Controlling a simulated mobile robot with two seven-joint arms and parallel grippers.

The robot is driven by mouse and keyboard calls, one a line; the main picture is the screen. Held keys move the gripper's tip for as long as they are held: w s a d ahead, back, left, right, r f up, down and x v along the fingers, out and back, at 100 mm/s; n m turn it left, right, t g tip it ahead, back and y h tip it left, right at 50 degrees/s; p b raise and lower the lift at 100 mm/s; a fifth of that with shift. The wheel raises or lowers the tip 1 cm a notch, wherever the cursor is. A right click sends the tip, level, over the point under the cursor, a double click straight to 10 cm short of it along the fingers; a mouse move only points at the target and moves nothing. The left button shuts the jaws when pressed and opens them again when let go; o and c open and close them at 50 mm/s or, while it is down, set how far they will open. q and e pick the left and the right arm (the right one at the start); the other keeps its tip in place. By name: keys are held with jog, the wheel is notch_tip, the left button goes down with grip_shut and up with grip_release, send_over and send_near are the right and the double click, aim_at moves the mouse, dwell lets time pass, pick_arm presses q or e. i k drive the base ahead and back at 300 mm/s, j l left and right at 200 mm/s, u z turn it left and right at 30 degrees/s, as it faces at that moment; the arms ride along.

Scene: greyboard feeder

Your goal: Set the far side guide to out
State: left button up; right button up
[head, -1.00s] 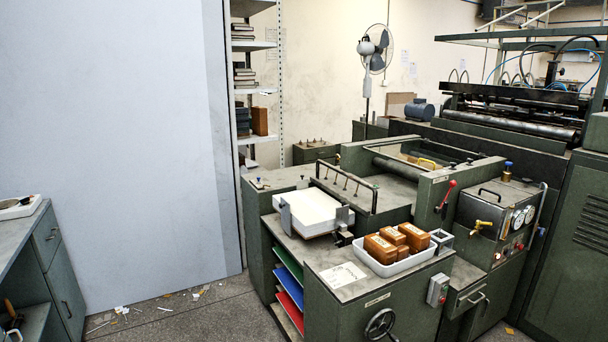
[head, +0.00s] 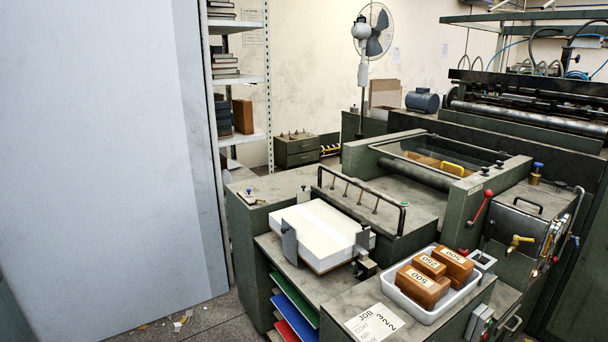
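The feeder holds a white stack of board (head: 318,228) on its near table. A grey upright metal plate (head: 289,243) stands against the stack's near left side. A second grey plate (head: 363,241) stands at its right end, above a dark block (head: 364,268). I cannot tell which of these, if either, is the far side guide, or read any setting. A small pale plate with a knob (head: 248,196) lies on the feeder's left top. Neither of my grippers is in view.
A white tray (head: 425,317) with several brown numbered blocks stands right of the stack. A bar with several hanging rods (head: 361,198) spans behind the stack. A red-handled lever (head: 481,207) rises at the right. A large pale panel (head: 100,150) fills the left; floor shows below.

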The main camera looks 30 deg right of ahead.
aim_at(303, 196)
jog(key=i+z, duration=0.1)
jog(key=i, duration=0.6)
jog(key=i+j+z, duration=0.1)
jog(key=i, duration=0.6)
